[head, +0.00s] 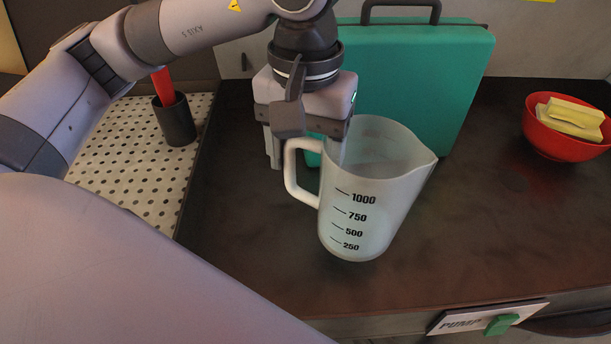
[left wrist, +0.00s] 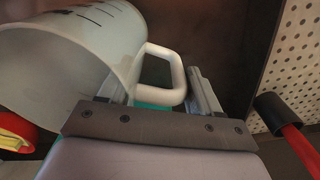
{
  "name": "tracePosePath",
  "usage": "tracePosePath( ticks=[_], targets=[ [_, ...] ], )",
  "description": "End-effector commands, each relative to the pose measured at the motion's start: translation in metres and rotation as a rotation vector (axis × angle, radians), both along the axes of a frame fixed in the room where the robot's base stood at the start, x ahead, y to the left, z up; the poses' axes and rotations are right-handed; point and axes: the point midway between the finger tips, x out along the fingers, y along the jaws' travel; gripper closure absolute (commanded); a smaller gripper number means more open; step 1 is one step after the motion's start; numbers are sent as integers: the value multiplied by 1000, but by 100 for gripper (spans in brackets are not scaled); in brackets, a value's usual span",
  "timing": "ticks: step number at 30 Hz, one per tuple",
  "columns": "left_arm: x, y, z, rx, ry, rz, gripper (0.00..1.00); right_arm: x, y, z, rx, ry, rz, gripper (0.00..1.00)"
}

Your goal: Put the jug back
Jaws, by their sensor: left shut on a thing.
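A translucent jug (head: 370,200) with a white handle (head: 303,175) and marks from 250 to 1000 is over the dark counter, its mouth up and its body tilted a little, spout to the right. I cannot tell whether its base touches the counter. My left gripper (head: 304,150) comes down from above and is shut on the jug at its handle side. In the left wrist view the handle (left wrist: 179,75) lies between the fingers of the gripper (left wrist: 158,84), and the jug's body (left wrist: 75,70) is to the left. My right gripper is not in view.
A green case (head: 430,85) stands right behind the jug. A red bowl (head: 555,140) with yellow pieces is at the right. A perforated panel (head: 130,165) with a dark cup (head: 175,122) holding a red handle is at the left. The counter between jug and bowl is clear.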

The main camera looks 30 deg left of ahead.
Motion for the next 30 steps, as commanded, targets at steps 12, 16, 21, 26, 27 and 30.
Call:
tracePosePath(
  ticks=[12,16,21,26,27,30],
  targets=[
    [0,0,-43,-1,-2,0,100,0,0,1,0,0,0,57],
    [0,0,-43,-2,-2,0,100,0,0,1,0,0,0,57],
    [0,0,-46,-1,-1,0,100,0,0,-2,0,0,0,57],
    [0,0,-46,-1,0,0,11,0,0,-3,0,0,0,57],
    [0,0,-46,-1,0,0,11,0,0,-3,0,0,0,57],
    [0,0,-46,-1,0,0,11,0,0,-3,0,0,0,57]
  ],
)
